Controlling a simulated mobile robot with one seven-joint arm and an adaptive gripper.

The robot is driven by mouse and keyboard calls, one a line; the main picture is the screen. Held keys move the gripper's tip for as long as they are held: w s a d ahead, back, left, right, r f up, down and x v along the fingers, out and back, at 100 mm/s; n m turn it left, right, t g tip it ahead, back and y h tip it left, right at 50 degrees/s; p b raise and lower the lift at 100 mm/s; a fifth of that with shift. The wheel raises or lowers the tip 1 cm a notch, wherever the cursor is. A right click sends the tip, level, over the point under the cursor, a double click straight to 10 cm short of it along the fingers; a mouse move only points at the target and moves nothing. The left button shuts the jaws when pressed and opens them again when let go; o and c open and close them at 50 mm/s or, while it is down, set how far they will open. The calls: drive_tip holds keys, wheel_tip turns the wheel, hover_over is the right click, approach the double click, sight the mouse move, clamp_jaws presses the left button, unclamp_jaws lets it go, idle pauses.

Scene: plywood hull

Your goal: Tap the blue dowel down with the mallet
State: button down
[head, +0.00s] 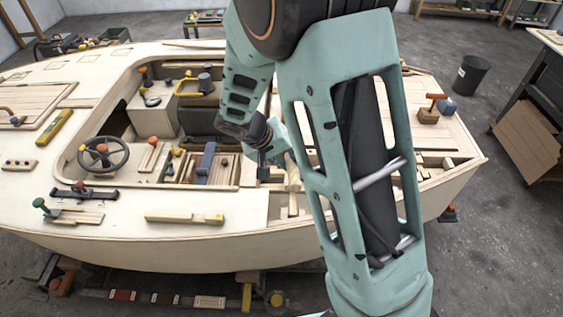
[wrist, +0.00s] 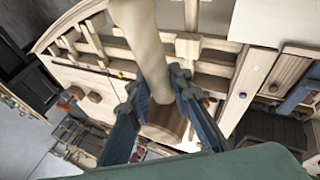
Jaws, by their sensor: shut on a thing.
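My gripper (wrist: 157,84) is shut on a wooden piece that I take to be the mallet (wrist: 146,42). A pale, rounded length of it runs up from between the fingers in the wrist view, and a browner block shows between them. In the head view a pale wooden part of it (head: 292,174) shows beside my arm, over the slatted part of the hull. My arm hides much of the area around it. I cannot pick out a blue dowel with certainty in either view.
The plywood hull (head: 120,215) fills the left and middle. A steering wheel (head: 103,154), a blue tool-like piece (head: 207,160) and a wooden bar (head: 184,218) are on it. An orange-handled tool on a block (head: 428,115) stands at the right. A dark bin (head: 470,76) stands on the floor.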

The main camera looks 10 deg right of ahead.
drive_tip(key=w+a+f+n+t+y+b, duration=0.2)
drive_tip(key=w+a+n, duration=0.4)
drive_tip(key=w, duration=0.8)
drive_tip(key=shift+m, duration=0.3)
drive_tip(key=f, duration=0.2)
drive_tip(key=f+b, duration=0.1)
drive_tip(key=a+f+b, duration=0.1)
drive_tip(key=f, duration=0.1)
drive_tip(key=shift+f, duration=0.35)
